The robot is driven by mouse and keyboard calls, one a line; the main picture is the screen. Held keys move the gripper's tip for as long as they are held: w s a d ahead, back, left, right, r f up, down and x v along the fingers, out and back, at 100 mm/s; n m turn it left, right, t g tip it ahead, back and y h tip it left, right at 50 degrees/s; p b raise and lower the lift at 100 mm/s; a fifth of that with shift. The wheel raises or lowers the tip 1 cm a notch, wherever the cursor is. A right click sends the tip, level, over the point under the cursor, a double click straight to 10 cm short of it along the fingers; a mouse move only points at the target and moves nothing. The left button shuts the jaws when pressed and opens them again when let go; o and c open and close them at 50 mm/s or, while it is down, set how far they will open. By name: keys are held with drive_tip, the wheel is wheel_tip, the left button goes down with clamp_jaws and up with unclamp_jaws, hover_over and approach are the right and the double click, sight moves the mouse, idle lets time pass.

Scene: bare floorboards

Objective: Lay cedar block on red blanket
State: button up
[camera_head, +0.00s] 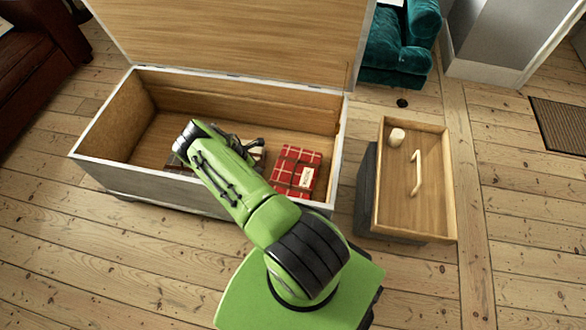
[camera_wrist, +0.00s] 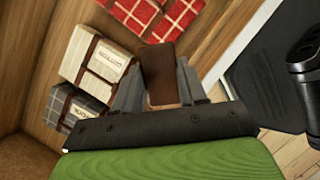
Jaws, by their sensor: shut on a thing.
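The red blanket (camera_head: 285,181) is a folded red and white checked bundle with a brown strap and a pale label. It lies in the right part of the open wooden chest (camera_head: 118,119). It also shows at the top of the wrist view (camera_wrist: 127,14). The cedar block (camera_wrist: 160,62) is a small reddish-brown piece. My gripper (camera_wrist: 163,72) is shut on it, with a grey finger on each side. In the wrist view the block appears just below the red blanket; I cannot tell if they touch. In the head view my arm hides the block.
A cream strapped bundle (camera_wrist: 82,49) and a grey checked bundle (camera_wrist: 87,101) lie beside the red blanket in the chest. The chest lid (camera_head: 230,35) stands open behind. To the right, a wooden tray (camera_head: 434,180) holds a white cylinder (camera_head: 396,137) and a pale handle-shaped piece (camera_head: 416,175).

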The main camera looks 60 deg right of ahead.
drive_tip(key=s+d+f+n+t+b, duration=0.35)
drive_tip(key=s+d+f+n, duration=0.5)
drive_tip(key=d+f, duration=0.35)
drive_tip(key=shift+n, duration=0.35)
drive_tip(key=f+b, duration=0.2)
drive_tip(key=f, duration=0.1)
drive_tip(key=f+b, duration=0.2)
drive_tip(key=f, duration=0.2)
drive_tip(key=f+b, duration=0.1)
drive_tip(key=f, duration=0.3)
drive_tip(key=shift+w+a+b, duration=0.2)
drive_tip(key=shift+a+b, duration=0.05)
drive_tip(key=shift+b, duration=0.15)
drive_tip(key=shift+r, duration=0.1)
drive_tip(key=shift+f, duration=0.5)
drive_tip(key=o, duration=1)
drive_tip(key=shift+r, duration=0.1)
